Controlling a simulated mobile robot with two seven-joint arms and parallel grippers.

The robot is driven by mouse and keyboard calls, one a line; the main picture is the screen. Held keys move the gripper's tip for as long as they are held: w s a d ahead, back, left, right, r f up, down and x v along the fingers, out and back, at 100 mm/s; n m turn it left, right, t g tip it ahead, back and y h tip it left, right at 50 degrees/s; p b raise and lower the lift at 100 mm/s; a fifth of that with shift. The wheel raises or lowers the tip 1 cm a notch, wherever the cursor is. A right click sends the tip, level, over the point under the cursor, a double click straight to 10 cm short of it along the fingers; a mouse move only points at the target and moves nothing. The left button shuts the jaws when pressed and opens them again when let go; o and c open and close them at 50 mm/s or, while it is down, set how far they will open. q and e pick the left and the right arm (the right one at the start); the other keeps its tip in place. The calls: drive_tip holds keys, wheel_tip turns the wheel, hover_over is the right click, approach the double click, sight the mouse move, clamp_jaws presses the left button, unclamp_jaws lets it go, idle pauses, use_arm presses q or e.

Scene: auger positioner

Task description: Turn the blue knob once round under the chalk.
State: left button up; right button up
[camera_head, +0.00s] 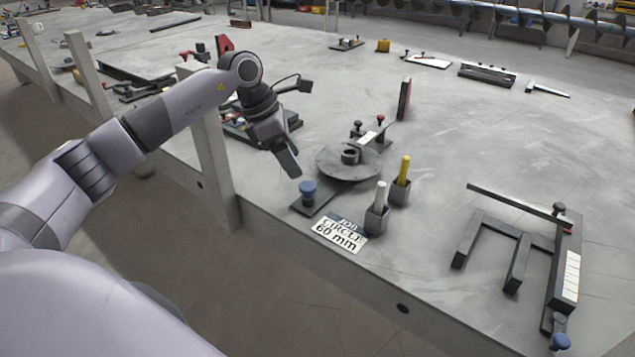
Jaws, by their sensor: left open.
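A blue knob (308,188) stands on a dark flat base at the table's front edge, beside a round grey disc (338,168) with a raised hub. My left gripper (290,165) is open, above and slightly left of the blue knob, pointing down and apart from it. A white chalk (381,194) stands upright in a dark block holder right of the knob. A yellow chalk (404,170) stands in a second holder behind it. No chalk shows over the disc. A second blue knob (561,342) sits on a frame at the lower right. My right gripper is out of view.
A card reading "JOB CIRCLE 60 mm" (340,233) lies at the front edge. A bracket with red and black knobs (370,134) stands behind the disc. A dark fork-shaped frame (515,262) lies at the right. The table's middle right is mostly clear.

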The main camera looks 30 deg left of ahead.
sight(307, 185)
use_arm(q)
drive_tip(key=shift+x, duration=3.45)
drive_tip(key=shift+a+f, duration=0.1)
drive_tip(key=shift+a, duration=0.05)
drive_tip(key=c, duration=1.1)
